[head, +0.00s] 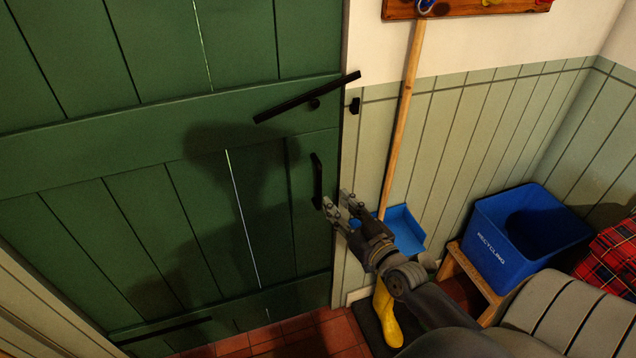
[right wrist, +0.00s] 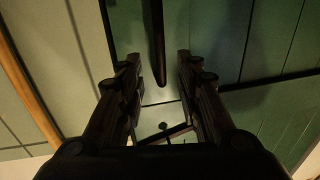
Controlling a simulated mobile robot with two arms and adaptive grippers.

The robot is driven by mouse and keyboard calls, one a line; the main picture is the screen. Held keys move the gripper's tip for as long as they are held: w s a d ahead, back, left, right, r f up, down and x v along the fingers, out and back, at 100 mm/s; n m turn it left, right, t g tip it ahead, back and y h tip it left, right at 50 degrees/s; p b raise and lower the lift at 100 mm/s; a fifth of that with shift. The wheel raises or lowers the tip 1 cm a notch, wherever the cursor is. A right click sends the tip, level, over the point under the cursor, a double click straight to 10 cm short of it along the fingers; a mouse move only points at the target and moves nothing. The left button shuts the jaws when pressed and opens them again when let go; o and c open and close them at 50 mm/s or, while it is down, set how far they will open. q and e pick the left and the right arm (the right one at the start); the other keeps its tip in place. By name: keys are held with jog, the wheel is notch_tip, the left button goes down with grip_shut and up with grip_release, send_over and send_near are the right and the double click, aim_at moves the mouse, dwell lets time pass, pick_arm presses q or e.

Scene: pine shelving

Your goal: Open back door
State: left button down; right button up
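The green plank door (head: 150,230) fills the left of the head view and looks closed against its frame. A black latch bar (head: 300,100) lies tilted across its right edge, its right end raised above a small black catch (head: 355,105) on the frame. Below it is a black vertical handle (head: 317,180). My right gripper (head: 335,208) is open and empty, just right of and below the handle. In the right wrist view, a dark bar (right wrist: 158,45), apparently the handle, shows ahead between the open fingers (right wrist: 160,75), not gripped. My left gripper is not in view.
A wooden broom pole (head: 402,120) leans on the wall right of the door, close to my right gripper, with a blue dustpan (head: 405,230) beside it. A blue recycling bin (head: 515,235), wooden stool (head: 470,270) and yellow boot (head: 386,312) stand at right.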

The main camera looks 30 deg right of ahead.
aim_at(321, 185)
jog(key=w, duration=1)
jog(key=shift+d, duration=0.2)
jog(key=shift+s, duration=0.1)
grip_shut()
